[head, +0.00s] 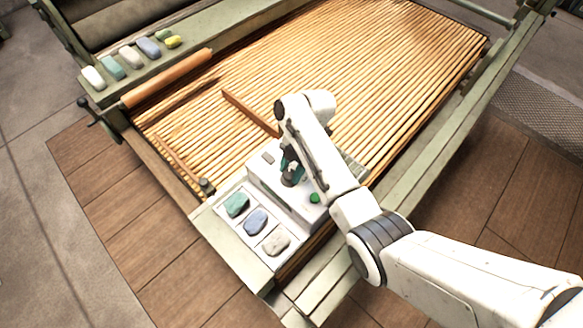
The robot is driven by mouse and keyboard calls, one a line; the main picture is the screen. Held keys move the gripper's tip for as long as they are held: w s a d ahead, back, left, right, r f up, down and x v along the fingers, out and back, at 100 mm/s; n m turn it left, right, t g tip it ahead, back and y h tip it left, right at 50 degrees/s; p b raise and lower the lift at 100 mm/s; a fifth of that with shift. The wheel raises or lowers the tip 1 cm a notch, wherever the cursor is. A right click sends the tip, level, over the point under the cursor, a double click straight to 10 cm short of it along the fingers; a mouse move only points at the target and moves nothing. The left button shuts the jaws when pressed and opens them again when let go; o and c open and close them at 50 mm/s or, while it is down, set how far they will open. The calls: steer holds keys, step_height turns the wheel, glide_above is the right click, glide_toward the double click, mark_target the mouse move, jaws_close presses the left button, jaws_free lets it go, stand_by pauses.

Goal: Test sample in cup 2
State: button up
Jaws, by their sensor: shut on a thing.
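A white box-shaped device (262,176) stands on the near left corner of the frame, with a round green button (314,198) on its top. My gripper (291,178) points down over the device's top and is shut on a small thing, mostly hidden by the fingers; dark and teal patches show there. A pale tray (226,190) beside the device holds three lumps in a row: teal (237,204), blue (256,221) and off-white (276,242). No cup numbers are readable, so I cannot tell which place is cup 2.
A wide slatted wooden bed (340,60) fills the middle, inside a green frame (430,150). A brown stick (248,111) lies on the slats. An orange-brown roller (168,78) and several coloured lumps (131,57) are at the upper left. Plank floor surrounds the near side.

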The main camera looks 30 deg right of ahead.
steer(key=m+p, duration=0.1)
steer(key=m+t+p, duration=0.1)
steer(key=m, duration=0.1)
steer(key=shift+s+r+m, duration=0.15)
steer(key=shift+m, duration=0.15)
steer(key=shift+s+m+t+p, duration=0.1)
steer(key=shift+m+t+p, duration=0.55)
steer(key=shift+m, duration=0.65)
steer(key=shift+s+m+t+p, duration=0.1)
steer(key=shift+m+t+p, duration=0.55)
steer(key=shift+m, duration=0.65)
steer(key=shift+w, duration=0.1)
steer(key=o, duration=1.1)
steer(key=shift+c, duration=0.2)
steer(key=v, duration=1)
steer(key=shift+r+b, duration=0.3)
steer(key=shift+b, duration=0.05)
